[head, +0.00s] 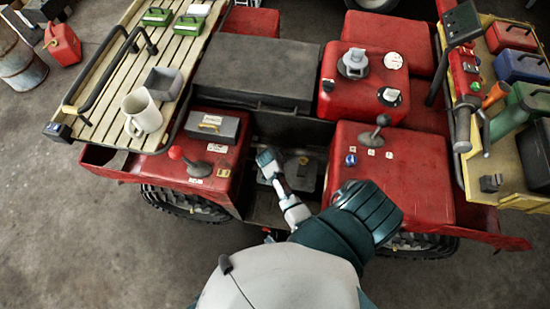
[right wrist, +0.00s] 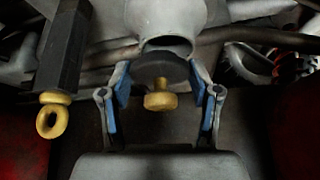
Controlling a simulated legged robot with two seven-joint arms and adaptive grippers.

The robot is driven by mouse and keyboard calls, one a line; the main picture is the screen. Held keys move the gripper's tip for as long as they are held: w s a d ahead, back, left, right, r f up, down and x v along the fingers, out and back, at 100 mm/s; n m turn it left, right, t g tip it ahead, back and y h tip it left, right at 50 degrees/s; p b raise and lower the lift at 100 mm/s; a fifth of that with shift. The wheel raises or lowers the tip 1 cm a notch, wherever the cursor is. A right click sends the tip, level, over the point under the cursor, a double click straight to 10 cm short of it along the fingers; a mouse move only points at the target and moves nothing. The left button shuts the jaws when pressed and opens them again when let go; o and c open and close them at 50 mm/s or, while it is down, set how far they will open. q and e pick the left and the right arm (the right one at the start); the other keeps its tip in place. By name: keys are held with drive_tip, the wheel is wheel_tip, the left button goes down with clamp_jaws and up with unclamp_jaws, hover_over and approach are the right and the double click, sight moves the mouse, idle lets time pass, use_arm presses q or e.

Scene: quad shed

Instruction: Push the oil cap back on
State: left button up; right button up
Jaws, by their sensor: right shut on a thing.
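The oil cap (right wrist: 160,71), a dark disc with a yellow knob (right wrist: 159,98), is between the blue-padded fingers of my right gripper (right wrist: 160,76) in the right wrist view. My right gripper is shut on it. The grey filler neck (right wrist: 169,20) is just above it, and part of its dark opening shows over the cap's upper edge. I cannot tell whether the cap touches the neck's rim. In the head view my right arm reaches into the dark bay between the red body panels, and the cap and neck cannot be made out. My left gripper is in neither view.
A dark rod with a yellow ring (right wrist: 53,121) stands left of the gripper. Grey pipes (right wrist: 262,35) run beside the neck. In the head view, red panels (head: 395,190) flank the narrow bay. A slatted rack (head: 107,92) holds a mug (head: 143,112). A lever (head: 195,167) stands left of the bay.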

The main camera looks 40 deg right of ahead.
drive_tip(key=shift+s+f, duration=0.1)
drive_tip(key=shift+a+r, duration=0.3)
drive_tip(key=shift+a, duration=0.45)
drive_tip(key=shift+a+r+p, duration=0.1)
drive_tip(key=shift+a+p, duration=0.1)
drive_tip(key=shift+p, duration=0.1)
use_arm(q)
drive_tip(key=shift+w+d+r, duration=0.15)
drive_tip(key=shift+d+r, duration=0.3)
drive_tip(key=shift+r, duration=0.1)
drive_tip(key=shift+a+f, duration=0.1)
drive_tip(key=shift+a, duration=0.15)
use_arm(e)
drive_tip(key=shift+a+r, duration=0.1)
drive_tip(key=shift+a, duration=0.2)
drive_tip(key=shift+d, duration=0.1)
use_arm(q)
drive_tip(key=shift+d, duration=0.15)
use_arm(e)
drive_tip(key=shift+d+f, duration=0.35)
drive_tip(key=shift+d, duration=0.15)
drive_tip(key=shift+a+r, duration=0.1)
use_arm(q)
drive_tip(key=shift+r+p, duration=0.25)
drive_tip(key=shift+p, duration=0.1)
